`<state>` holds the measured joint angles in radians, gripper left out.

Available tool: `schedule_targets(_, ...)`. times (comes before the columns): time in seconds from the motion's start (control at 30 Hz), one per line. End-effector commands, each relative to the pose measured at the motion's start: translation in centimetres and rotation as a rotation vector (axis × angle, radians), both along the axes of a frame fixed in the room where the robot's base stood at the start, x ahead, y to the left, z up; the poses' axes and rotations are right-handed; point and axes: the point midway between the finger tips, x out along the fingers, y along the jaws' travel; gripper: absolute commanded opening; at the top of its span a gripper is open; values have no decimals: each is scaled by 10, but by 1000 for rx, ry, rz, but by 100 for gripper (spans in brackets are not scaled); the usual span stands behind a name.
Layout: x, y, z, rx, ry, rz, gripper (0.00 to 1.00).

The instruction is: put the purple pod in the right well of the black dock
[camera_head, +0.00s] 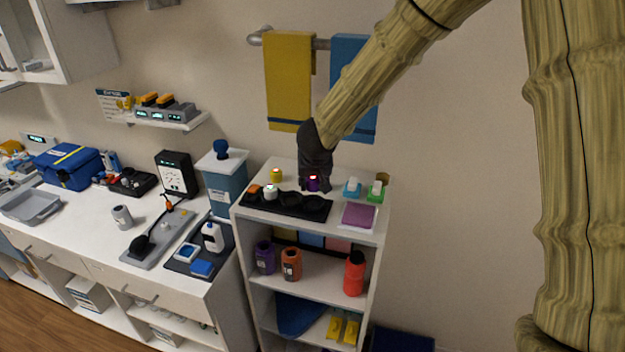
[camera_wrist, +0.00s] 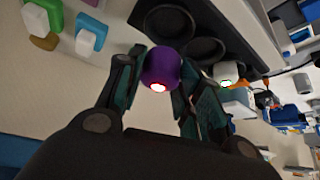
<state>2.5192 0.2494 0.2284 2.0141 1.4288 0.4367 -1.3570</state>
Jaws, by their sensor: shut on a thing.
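The purple pod (camera_head: 313,183) is between the fingers of my gripper (camera_head: 315,180), above the top of the white shelf unit. In the wrist view the pod (camera_wrist: 161,66) is round with a lit white spot, and both fingers of my gripper (camera_wrist: 157,82) close on its sides. The black dock (camera_head: 285,211) lies just in front of and left of the pod. Its left part holds an orange pod (camera_head: 254,190) and a white pod (camera_head: 270,192). Its two right wells are empty; the right well (camera_wrist: 166,19) shows in the wrist view beyond the pod.
A yellow pod (camera_head: 277,175) stands behind the dock. Blue (camera_head: 352,190) and green (camera_head: 376,194) items with white tops and a purple folded cloth (camera_head: 359,216) are to the right. Towels (camera_head: 288,80) hang on the wall behind my arm. A blue canister (camera_head: 222,178) stands left.

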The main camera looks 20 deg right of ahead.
Motion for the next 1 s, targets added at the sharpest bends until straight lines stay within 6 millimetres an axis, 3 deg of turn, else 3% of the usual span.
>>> schedule_targets(1.0,0,-1,-40,0,0,0,18)
